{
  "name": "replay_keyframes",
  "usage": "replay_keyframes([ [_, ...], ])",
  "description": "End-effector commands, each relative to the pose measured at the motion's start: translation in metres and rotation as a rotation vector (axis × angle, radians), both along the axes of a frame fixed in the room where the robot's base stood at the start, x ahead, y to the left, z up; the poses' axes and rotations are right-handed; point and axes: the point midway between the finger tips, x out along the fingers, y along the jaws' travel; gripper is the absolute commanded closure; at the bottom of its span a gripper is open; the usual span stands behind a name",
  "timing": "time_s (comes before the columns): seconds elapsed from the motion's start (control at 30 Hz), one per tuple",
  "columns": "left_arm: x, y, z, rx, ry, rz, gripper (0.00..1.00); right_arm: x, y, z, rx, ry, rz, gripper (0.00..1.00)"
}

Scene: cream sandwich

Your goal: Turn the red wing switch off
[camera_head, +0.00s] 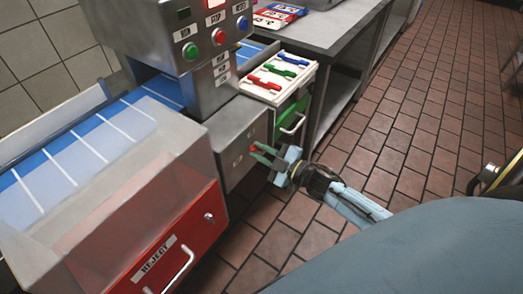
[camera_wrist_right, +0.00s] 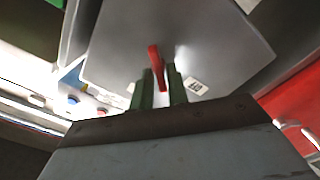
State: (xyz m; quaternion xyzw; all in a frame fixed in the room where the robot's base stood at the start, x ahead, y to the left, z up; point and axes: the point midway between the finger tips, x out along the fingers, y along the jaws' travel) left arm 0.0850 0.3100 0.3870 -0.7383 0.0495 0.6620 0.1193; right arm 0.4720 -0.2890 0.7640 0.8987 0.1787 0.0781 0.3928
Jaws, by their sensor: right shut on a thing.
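The red wing switch (camera_wrist_right: 156,64) sticks out from a grey metal panel (camera_wrist_right: 120,60) in the right wrist view. In the head view, a bit of red at my right fingertips (camera_head: 254,149) is at the grey cabinet face, where the fingers mostly hide the switch. My right gripper (camera_wrist_right: 161,88) is shut on the red wing switch, with a green finger on each side of it. A small white label (camera_wrist_right: 195,87) is on the panel beside the switch. My left gripper is not in view.
A red REJECT drawer (camera_head: 165,235) with a handle is left of my right gripper. A conveyor (camera_head: 70,160) runs at left. The tiled floor (camera_head: 400,150) is open at right.

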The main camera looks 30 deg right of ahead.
Motion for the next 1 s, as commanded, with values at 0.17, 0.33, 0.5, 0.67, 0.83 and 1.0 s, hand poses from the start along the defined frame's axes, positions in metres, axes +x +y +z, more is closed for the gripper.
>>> replay_keyframes([
  [0.17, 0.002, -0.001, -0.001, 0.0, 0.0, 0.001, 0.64, -0.001, 0.0, -0.002, -0.155, -0.064, -0.001, 1.0],
  [0.33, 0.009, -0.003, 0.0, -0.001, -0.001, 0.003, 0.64, -0.001, 0.001, -0.003, -0.305, -0.125, 0.0, 1.0],
  [0.5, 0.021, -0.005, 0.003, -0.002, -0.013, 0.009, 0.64, -0.001, 0.001, -0.004, -0.439, -0.18, 0.0, 1.0],
  [0.67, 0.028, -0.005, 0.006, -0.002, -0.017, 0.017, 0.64, -0.001, 0.001, -0.005, -0.545, -0.223, -0.001, 1.0],
  [0.83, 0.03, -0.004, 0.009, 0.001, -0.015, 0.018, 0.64, -0.001, 0.001, -0.005, -0.628, -0.257, 0.0, 1.0],
  [1.0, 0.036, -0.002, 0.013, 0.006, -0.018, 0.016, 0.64, -0.001, 0.001, -0.006, -0.679, -0.278, 0.0, 1.0],
])
